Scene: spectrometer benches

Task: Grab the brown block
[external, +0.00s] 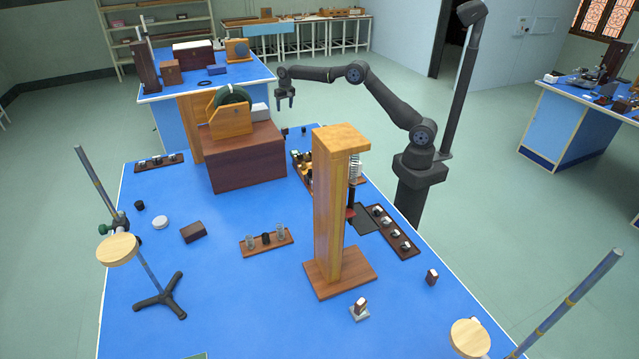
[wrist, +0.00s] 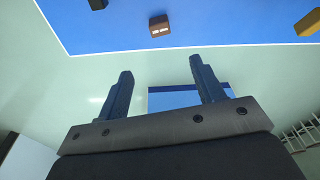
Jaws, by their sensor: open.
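A dark brown block (external: 193,232) lies on the blue bench top, left of centre. A smaller brown block (external: 432,277) stands near the bench's right edge. In the wrist view, a brown block (wrist: 159,26) with light patches on one face sits near the bench edge; I cannot tell which block it is. My gripper (external: 286,103) is raised at the far side of the bench, well away from both blocks. Its two fingers (wrist: 160,88) also show in the wrist view, apart with nothing between them.
A tall wooden stand (external: 331,210) rises mid-bench. A large brown box (external: 246,165) stands at the far left, bearing a wooden apparatus (external: 230,118). A rack with glass vessels (external: 266,243) and a tripod stand (external: 160,297) flank the dark brown block. The bench around that block is fairly clear.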

